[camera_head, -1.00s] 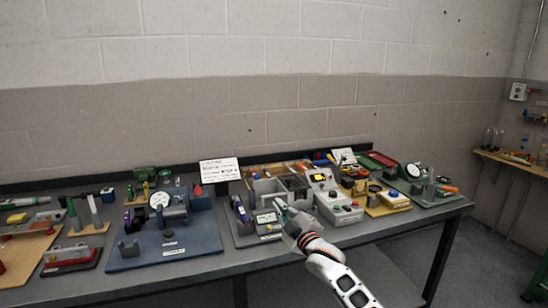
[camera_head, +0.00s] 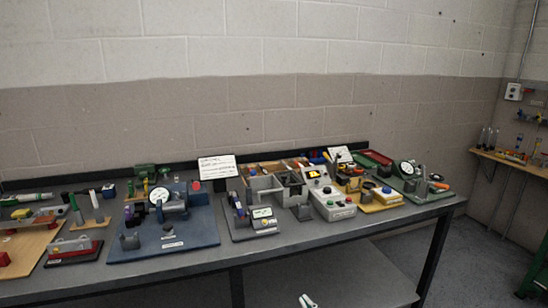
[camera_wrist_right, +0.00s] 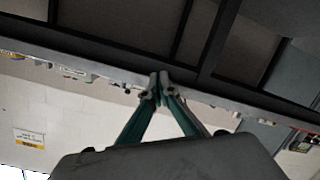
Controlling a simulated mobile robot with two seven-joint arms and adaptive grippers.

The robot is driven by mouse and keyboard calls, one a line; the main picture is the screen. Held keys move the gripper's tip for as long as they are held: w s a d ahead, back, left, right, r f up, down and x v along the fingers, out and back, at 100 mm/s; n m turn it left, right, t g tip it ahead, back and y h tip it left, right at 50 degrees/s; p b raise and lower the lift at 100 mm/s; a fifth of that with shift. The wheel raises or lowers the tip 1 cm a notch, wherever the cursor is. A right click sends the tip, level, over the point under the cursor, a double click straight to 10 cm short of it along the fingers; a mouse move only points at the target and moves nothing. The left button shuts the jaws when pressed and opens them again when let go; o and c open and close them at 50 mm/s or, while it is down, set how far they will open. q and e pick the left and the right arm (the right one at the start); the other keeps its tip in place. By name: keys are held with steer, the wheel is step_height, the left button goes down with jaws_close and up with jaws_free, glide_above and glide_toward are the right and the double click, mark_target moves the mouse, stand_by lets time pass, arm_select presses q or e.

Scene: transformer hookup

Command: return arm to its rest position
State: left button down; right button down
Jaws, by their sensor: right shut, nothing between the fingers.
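My right gripper (camera_head: 307,301) shows only as a small tip at the bottom edge of the head view, in front of and below the bench's front edge. In the right wrist view its two green-sided fingers (camera_wrist_right: 160,88) meet at the tips with nothing between them. The rest of the right arm is out of the head view. My left gripper is in neither view.
A long grey workbench (camera_head: 300,240) carries several stations, among them a blue board (camera_head: 190,240), a grey meter unit (camera_head: 262,220) and a white control box (camera_head: 335,208). A wooden shelf (camera_head: 515,163) stands at right. The space before the bench looks clear.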

steer(key=s+d+f+m+g+h, duration=0.1)
steer(key=s+d+f, duration=0.3)
steer(key=s, duration=0.6)
steer(key=s+d+f+m+g+h, duration=0.1)
steer(key=s+d+f, duration=0.3)
steer(key=s, duration=0.7)
steer(key=s+d+f+m+g+h, duration=0.1)
steer(key=s+d+f+m+g, duration=0.1)
steer(key=s, duration=0.9)
step_height(320, 180, down, 3)
steer(key=shift+s+d+f+m, duration=0.15)
steer(key=shift+d+m, duration=0.65)
steer(key=shift+d, duration=0.4)
